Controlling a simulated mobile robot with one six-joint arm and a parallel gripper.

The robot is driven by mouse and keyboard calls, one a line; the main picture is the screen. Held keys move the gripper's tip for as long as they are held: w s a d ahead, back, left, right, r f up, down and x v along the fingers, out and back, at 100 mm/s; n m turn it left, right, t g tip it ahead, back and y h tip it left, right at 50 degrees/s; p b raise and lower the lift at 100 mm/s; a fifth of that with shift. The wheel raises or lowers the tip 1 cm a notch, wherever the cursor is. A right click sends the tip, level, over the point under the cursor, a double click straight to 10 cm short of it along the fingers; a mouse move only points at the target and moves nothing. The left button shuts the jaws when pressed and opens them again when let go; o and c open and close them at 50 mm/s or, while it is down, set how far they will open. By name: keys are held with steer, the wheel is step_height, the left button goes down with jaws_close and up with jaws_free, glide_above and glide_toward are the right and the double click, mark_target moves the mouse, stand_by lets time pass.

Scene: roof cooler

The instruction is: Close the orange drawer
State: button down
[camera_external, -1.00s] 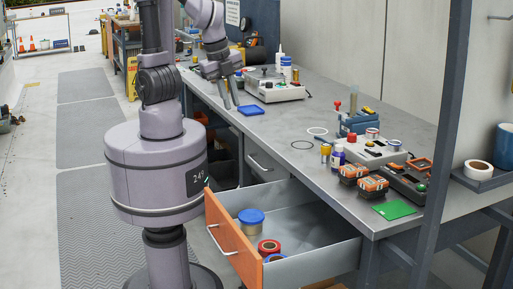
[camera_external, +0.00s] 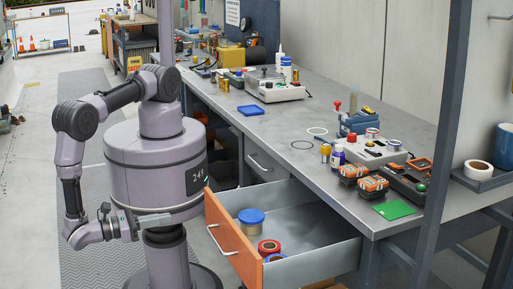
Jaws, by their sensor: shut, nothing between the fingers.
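The orange drawer (camera_external: 234,236) is pulled well out from under the workbench. Its orange front faces left and carries a pale bar handle (camera_external: 218,240). Inside it are a blue-lidded can (camera_external: 251,222) and red and blue round items. My gripper (camera_external: 192,209) is shut and empty, low in front of my base, with its fingers pointing right.
A closed grey drawer (camera_external: 266,165) sits beyond the open one. A dark post (camera_external: 446,130) stands at the right. Floor at the left is clear.

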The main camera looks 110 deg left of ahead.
mark_target(206, 210)
steer(key=b+x, duration=0.1)
steer(key=x, duration=0.9)
steer(key=shift+f+b, duration=0.1)
steer(key=shift+b, duration=0.3)
steer(key=shift+w+a, duration=0.15)
steer(key=p+x, duration=0.2)
steer(key=x, duration=2.6)
steer(key=shift+w+a, duration=0.4)
steer(key=shift+a, duration=0.05)
steer(key=shift+w, duration=0.1)
steer(key=shift+w+r, duration=0.1)
steer(key=shift+r, duration=0.15)
